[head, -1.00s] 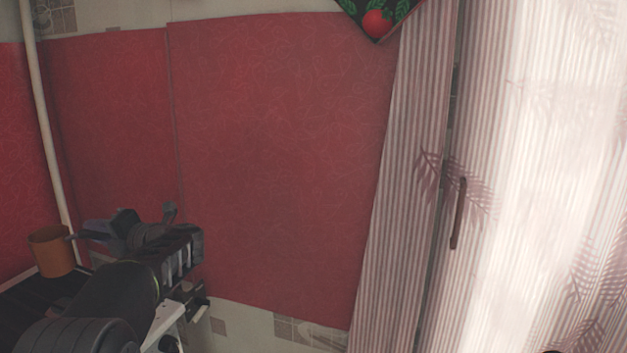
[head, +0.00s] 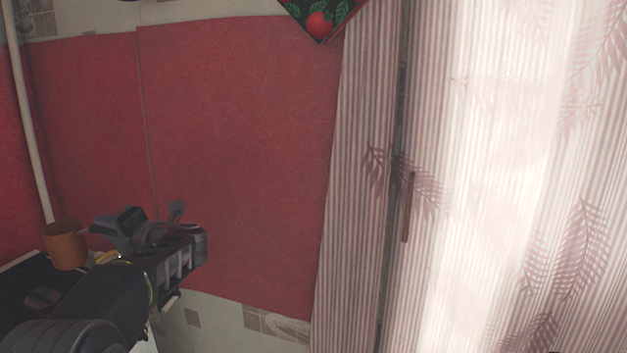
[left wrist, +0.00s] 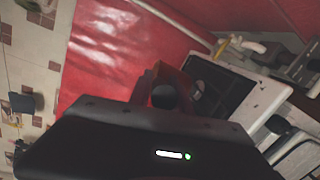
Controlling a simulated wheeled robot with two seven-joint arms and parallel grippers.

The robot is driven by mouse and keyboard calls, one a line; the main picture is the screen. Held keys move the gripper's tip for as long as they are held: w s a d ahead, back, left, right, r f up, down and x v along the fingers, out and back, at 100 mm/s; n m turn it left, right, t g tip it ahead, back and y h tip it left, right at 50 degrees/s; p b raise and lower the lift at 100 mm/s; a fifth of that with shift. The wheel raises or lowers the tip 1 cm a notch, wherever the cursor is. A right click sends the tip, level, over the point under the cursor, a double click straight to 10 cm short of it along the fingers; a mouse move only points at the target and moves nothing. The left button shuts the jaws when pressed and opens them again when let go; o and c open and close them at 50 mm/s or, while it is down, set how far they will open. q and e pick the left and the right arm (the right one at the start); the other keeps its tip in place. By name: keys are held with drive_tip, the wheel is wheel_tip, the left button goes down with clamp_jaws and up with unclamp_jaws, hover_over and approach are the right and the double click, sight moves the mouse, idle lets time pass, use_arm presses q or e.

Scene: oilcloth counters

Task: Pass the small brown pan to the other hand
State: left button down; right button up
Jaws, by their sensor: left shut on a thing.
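The small brown pan (head: 64,246) is at the left of the head view, upright, just beyond the fingers of my left gripper (head: 106,228). The left gripper is shut on the pan, apparently at its handle; the fingers hide the exact grip. In the left wrist view, part of the brown pan (left wrist: 178,80) shows behind the dark gripper (left wrist: 163,96). My right gripper is in neither view.
A white unit with a dark top (left wrist: 222,88) lies below the pan. A red wall panel (head: 240,150) stands behind, with a pale pipe (head: 30,120) at left. A striped curtain (head: 500,170) fills the right side. The middle of the head view is free.

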use_arm(q)
drive_tip(key=w+d+f+m+t+h+p, duration=0.1)
drive_tip(key=d+f+m+t+h, duration=0.3)
drive_tip(key=d+f, duration=0.3)
drive_tip(key=w+d+f+m+t+h+p, duration=0.15)
drive_tip(key=d+f+m+t+h, duration=0.3)
drive_tip(key=d, duration=0.55)
drive_tip(key=s+d+f+m+t+h, duration=0.2)
drive_tip(key=s+d+f+m+h, duration=0.3)
drive_tip(key=d+f, duration=0.5)
drive_tip(key=shift+s+d+h+p, duration=0.45)
drive_tip(key=shift+s+d+h, duration=0.25)
drive_tip(key=shift+s+h, duration=0.4)
drive_tip(key=shift+s, duration=0.15)
drive_tip(key=shift+d, duration=0.1)
